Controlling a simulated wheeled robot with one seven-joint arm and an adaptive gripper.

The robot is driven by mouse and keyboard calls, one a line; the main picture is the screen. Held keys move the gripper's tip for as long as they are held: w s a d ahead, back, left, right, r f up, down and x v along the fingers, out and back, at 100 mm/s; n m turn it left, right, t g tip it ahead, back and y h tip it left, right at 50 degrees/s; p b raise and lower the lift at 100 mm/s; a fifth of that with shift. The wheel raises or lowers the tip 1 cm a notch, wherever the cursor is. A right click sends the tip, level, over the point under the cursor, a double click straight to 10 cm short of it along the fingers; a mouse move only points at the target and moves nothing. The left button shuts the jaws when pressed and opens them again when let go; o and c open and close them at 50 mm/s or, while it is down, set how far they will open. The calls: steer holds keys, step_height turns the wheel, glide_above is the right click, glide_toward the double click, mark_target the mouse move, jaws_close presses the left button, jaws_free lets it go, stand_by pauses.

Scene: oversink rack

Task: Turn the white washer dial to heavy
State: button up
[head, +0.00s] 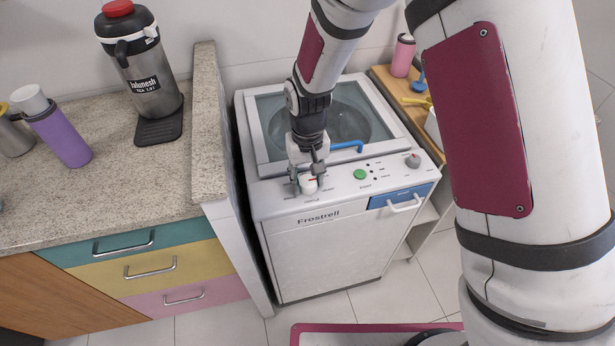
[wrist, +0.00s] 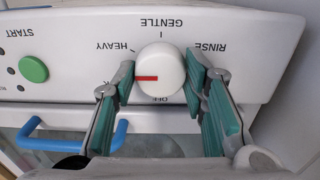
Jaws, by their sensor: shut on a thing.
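The white washer (head: 320,250) stands between the counter and a wooden side surface. Its white dial (wrist: 165,62) sits on the front panel, and it also shows in the head view (head: 309,186). The dial's red mark points left in the wrist view. HEAVY is printed a little above the mark's line, GENTLE at the top, RINSE at the right and OFF below. A label at lower left is mostly hidden by a finger. My gripper (wrist: 160,80) has green-padded fingers on both sides of the dial and is shut on it.
A green START button (head: 360,174) and a grey knob (head: 413,161) are on the same panel. The lid's blue handle (head: 347,147) is close behind my gripper. A granite divider (head: 208,120) rises left of the washer. The floor in front is clear.

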mark_target(307, 181)
steer(key=m+p, duration=0.1)
steer(key=m, duration=0.4)
steer(key=shift+s+m+p, duration=0.1)
steer(key=shift+m+p, duration=0.2)
steer(key=shift+m, duration=0.1)
stand_by(0.4)
steer(key=o, duration=1.2)
step_height(307, 181, up, 12)
